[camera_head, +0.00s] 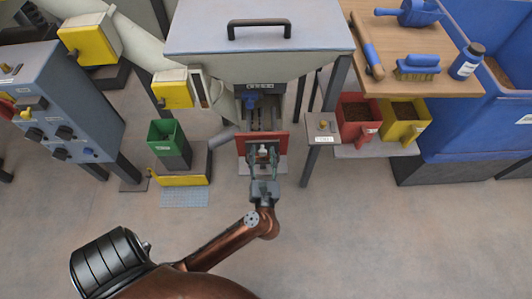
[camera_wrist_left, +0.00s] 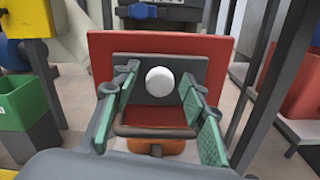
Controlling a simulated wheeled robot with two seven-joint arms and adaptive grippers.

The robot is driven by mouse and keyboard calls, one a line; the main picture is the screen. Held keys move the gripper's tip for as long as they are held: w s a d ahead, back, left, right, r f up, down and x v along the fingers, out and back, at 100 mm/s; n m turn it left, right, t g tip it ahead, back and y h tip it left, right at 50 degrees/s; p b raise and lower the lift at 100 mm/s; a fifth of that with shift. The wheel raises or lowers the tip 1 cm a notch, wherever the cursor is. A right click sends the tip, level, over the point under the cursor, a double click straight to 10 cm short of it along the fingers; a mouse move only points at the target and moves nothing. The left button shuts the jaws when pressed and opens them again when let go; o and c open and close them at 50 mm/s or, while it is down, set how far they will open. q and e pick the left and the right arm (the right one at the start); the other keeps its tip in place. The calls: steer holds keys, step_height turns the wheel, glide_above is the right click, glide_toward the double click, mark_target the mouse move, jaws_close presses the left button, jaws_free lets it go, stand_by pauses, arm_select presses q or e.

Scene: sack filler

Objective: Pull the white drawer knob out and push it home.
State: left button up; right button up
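The white drawer knob (camera_wrist_left: 160,81) is round and sits on a dark plate on the red drawer front (camera_wrist_left: 104,46). In the head view the knob (camera_head: 263,151) shows small and pale on the red front (camera_head: 243,146) below the hopper. My left gripper (camera_wrist_left: 160,95) is open, its two green-padded fingers apart to the left and right of the knob. In the head view the left gripper (camera_head: 263,160) points up at the red front. Contact with the knob is not visible. My right gripper is not in view.
A green bin (camera_head: 168,142) and a yellow tray stand left of the drawer. A small stand (camera_head: 322,127) is close on the right, with red and yellow bins (camera_head: 403,119) beyond. A wooden table (camera_head: 430,48) holds brushes and a bottle. The floor in front is clear.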

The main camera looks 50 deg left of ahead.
arm_select(q)
steer(key=shift+a, duration=0.1)
steer(key=shift+c, duration=0.4)
jaws_close()
stand_by(0.3)
